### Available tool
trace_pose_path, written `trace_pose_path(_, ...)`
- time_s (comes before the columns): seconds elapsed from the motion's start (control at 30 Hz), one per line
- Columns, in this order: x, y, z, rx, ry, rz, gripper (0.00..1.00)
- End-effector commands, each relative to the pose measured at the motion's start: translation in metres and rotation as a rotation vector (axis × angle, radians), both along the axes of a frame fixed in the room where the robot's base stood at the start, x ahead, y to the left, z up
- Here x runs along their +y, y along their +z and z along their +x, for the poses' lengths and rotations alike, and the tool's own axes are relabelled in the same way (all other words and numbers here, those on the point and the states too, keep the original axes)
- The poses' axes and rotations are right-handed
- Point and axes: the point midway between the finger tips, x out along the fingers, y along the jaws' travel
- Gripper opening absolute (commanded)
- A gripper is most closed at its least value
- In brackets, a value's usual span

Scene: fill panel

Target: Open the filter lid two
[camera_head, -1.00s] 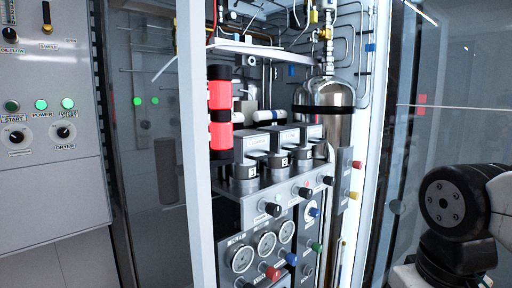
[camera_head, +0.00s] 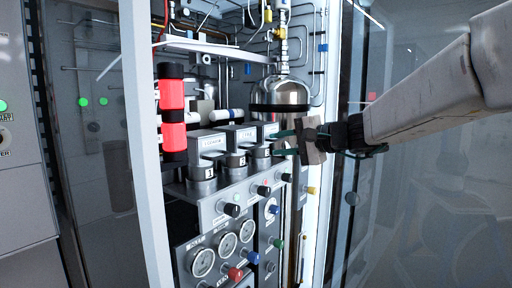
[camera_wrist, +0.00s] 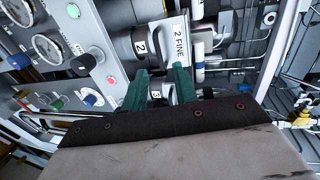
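Three filter housings with grey box-like lids stand in a row on a shelf in the cabinet. Filter lid two (camera_head: 244,138) is the middle one in the head view. In the wrist view its label "2 FINE" (camera_wrist: 180,40) lies just beyond the fingertips, with the number 2 housing (camera_wrist: 139,46) beside it. My gripper (camera_head: 284,143) is to the right of the third lid (camera_head: 269,131) in the head view. In the wrist view its green fingers (camera_wrist: 160,70) are apart, with nothing gripped. The number 3 housing (camera_wrist: 156,94) shows partly between them.
A panel with gauges (camera_head: 228,244) and knobs sits below the filters. A red and black cylinder (camera_head: 172,115) stands left of them. A steel tank (camera_head: 283,92) stands behind my gripper. The white cabinet posts (camera_head: 140,150) frame the opening.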

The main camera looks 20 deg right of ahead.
Motion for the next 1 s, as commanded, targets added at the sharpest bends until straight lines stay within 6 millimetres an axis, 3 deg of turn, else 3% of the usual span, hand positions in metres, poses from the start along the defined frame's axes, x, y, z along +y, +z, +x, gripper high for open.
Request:
trace_pose_path(0.4, 0.036, -0.014, 0.047, 0.002, 0.004, 0.0, 0.29)
trace_pose_path(0.77, 0.039, -0.015, 0.052, 0.002, 0.003, -0.002, 0.29)
trace_pose_path(0.87, 0.039, -0.015, 0.052, 0.002, 0.003, -0.002, 0.04)
trace_pose_path(1.0, 0.039, -0.015, 0.052, 0.002, 0.003, -0.002, 0.0)
